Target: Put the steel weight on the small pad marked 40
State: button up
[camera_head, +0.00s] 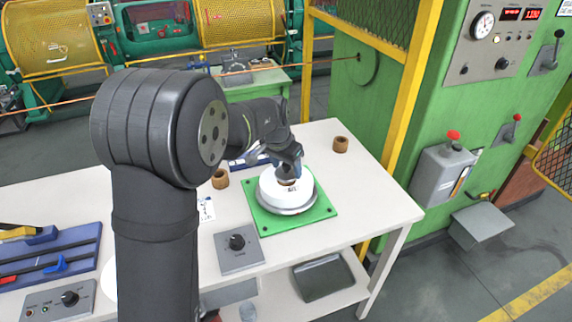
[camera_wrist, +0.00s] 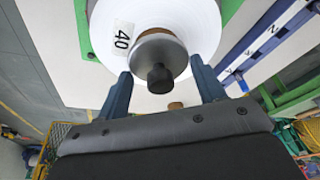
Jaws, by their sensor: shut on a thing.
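My gripper (camera_wrist: 162,72) has its two blue fingers shut on the steel weight (camera_wrist: 174,52), a round grey disc with a black knob facing the wrist camera. In the head view my gripper (camera_head: 289,172) is over the white round body (camera_head: 270,189), which sits on a grey round plate on a green square base. A white label marked 40 (camera_wrist: 122,38) shows on the white body, beside the weight in the wrist view. A brown ring shows partly behind the weight. Whether the weight touches the surface below cannot be told.
Brown cylinders (camera_head: 220,179) (camera_head: 340,144) stand on the white table near the green base (camera_head: 322,209). A grey knob box (camera_head: 239,259) is in front, and a blue railed fixture (camera_head: 60,250) lies at left. The table's right front part is clear.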

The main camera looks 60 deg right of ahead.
jog(key=o, duration=1.3)
jog(key=shift+c, duration=0.2)
jog(key=s+v, duration=0.1)
jog(key=v, duration=1.6)
jog(key=shift+w+r, duration=0.25)
jog(key=shift+w, duration=0.25)
jog(key=x, duration=1.7)
jog(key=shift+f, duration=0.35)
jog(key=shift+r, duration=0.35)
jog(key=shift+a+r, duration=0.1)
